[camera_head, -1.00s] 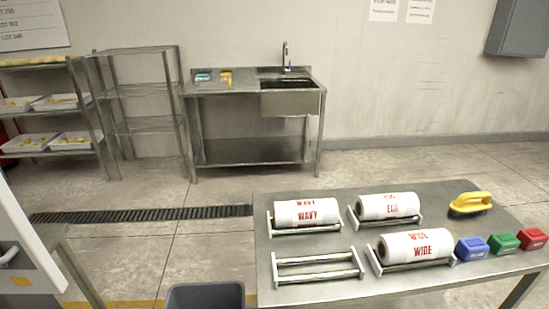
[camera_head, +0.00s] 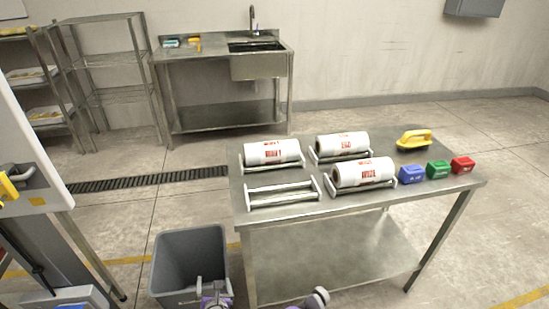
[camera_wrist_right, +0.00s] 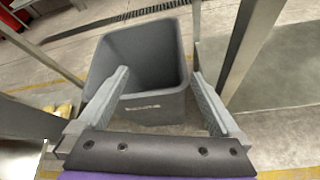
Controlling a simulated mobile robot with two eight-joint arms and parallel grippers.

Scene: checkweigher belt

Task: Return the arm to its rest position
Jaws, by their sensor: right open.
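My right gripper (camera_head: 213,285) shows at the bottom of the head view, empty, in front of the grey bin. In the right wrist view its two grey fingers (camera_wrist_right: 159,75) are spread apart with nothing between them. The open grey bin (camera_wrist_right: 140,95) lies beyond them and looks empty. A purple and grey part of my arm shows at the head view's bottom edge, in front of the steel table (camera_head: 330,218). My left gripper is not in view.
The table holds three white labelled rolls on cradles (camera_head: 272,151), an empty cradle (camera_head: 283,194), a yellow-handled brush (camera_head: 414,138) and blue, green and red blocks (camera_head: 438,169). The bin (camera_head: 188,255) stands left of the table. A machine (camera_head: 30,150) is at left.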

